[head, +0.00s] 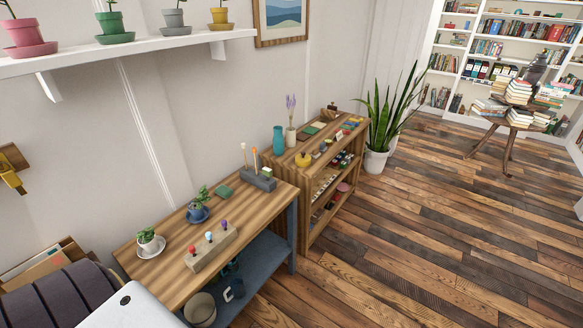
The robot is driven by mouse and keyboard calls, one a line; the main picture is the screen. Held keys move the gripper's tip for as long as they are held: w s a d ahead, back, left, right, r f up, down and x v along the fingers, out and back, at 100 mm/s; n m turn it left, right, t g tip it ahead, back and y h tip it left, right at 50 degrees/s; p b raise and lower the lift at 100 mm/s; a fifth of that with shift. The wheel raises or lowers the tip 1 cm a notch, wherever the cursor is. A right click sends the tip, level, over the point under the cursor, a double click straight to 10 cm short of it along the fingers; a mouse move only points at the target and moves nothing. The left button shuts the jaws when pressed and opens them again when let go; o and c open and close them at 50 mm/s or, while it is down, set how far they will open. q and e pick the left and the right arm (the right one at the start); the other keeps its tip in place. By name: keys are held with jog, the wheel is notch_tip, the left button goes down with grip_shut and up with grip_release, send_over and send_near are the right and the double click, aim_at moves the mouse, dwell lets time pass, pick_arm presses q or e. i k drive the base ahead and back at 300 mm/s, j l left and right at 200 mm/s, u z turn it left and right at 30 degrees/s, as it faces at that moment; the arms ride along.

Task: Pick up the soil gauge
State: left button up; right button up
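A dark grey block (262,182) stands near the back right corner of the wooden table. Upright in it are a thin stick with a pale tip (243,146), a thin stick with an orange tip (254,150) and a short piece with a green and white square head (267,172). The square-headed piece looks most like the soil gauge, but it is too small to be sure. A long wooden block (211,251) nearer the front holds pieces with red, blue and purple knobs. Neither of my grippers is in view.
The wooden table (175,272) also carries a small plant in a white pot (150,241), a plant in a blue pot (198,212) and a flat green item (223,191). A shelf unit (303,220) with many small items adjoins it. Plank floor (400,250) is open to the right.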

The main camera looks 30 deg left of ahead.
aim_at(268, 172)
jog(key=i+z, duration=0.1)
jog(key=i, duration=1.5)
jog(key=i+l+u, duration=0.1)
jog(key=i+u, duration=0.15)
jog(key=i, duration=0.15)
jog(key=i+l+u, duration=0.25)
jog(key=i+u, duration=0.25)
jog(key=u, duration=0.2)
jog(key=i+l+u, duration=0.15)
jog(key=u, duration=0.3)
jog(key=i+l+u, duration=0.25)
jog(key=u, duration=0.2)
jog(key=i+l+u, duration=0.2)
jog(key=u, duration=0.25)
jog(key=i+l+u, duration=0.2)
jog(key=u, duration=0.2)
jog(key=i+l+u, duration=0.1)
jog(key=l+u, duration=0.3)
